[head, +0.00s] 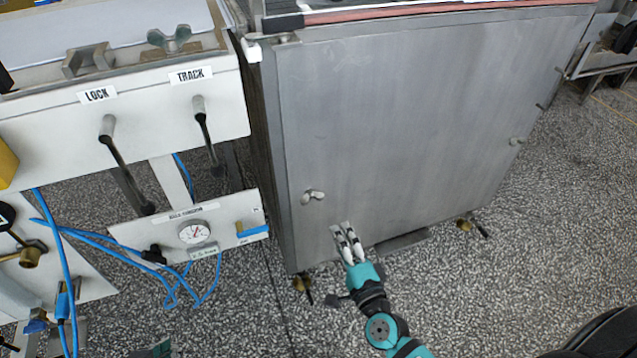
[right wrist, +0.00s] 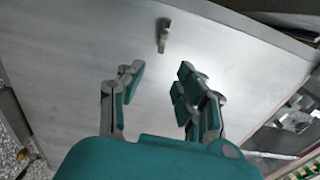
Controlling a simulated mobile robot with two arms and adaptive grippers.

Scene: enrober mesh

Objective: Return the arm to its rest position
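My right gripper (head: 346,232) reaches up from the bottom of the head view, in front of the lower part of a grey metal cabinet door (head: 420,110). In the right wrist view the right gripper (right wrist: 158,88) has its fingers spread with a clear gap and nothing between them. A small metal wing latch (right wrist: 163,36) on the door shows beyond the fingertips. In the head view a wing latch (head: 313,195) sits to the upper left of the fingertips, apart from them. My left gripper's fingers do not show.
A white panel with LOCK (head: 97,95) and TRACK (head: 190,75) labels and two lever handles stands left of the cabinet. Below are a gauge (head: 194,232) and loose blue hoses (head: 100,240). Speckled floor (head: 500,270) lies open to the right of my right arm.

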